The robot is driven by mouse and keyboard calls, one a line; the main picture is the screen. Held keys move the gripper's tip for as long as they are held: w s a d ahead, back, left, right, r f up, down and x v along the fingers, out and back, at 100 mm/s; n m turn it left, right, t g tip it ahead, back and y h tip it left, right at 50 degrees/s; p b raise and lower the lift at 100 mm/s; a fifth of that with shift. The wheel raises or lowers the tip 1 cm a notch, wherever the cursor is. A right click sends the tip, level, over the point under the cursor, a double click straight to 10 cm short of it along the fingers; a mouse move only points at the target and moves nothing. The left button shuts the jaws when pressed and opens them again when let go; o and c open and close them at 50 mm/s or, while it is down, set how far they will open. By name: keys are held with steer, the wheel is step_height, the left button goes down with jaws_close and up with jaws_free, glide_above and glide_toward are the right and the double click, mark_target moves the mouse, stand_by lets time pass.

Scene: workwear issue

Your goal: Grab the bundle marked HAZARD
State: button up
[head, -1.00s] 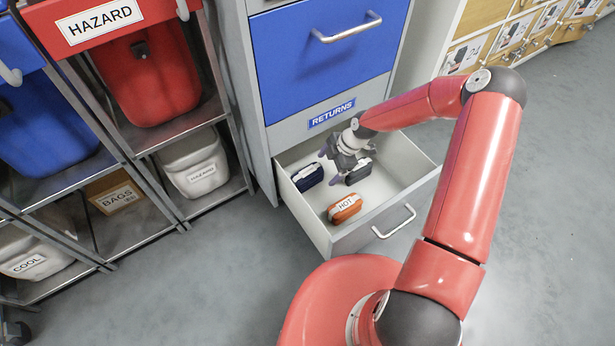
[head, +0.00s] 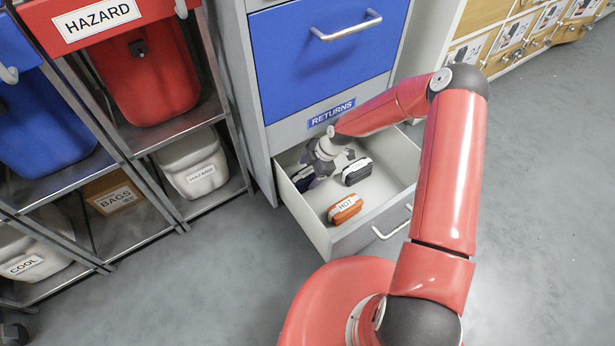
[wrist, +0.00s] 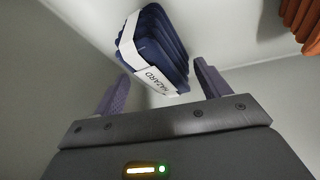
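My gripper (wrist: 161,80) is open, with one purple-grey finger on each side of the bundle's near end. I cannot tell how high the fingertips are above it. In the head view my gripper (head: 316,172) points down into the drawer.
An orange bundle marked HOT (head: 345,209) and a dark bundle with a white band (head: 356,172) lie right of my gripper. The drawer walls stand close around. At left, a rack holds several bins, including a red one (head: 150,75) under a HAZARD sign.

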steer(key=c, duration=1)
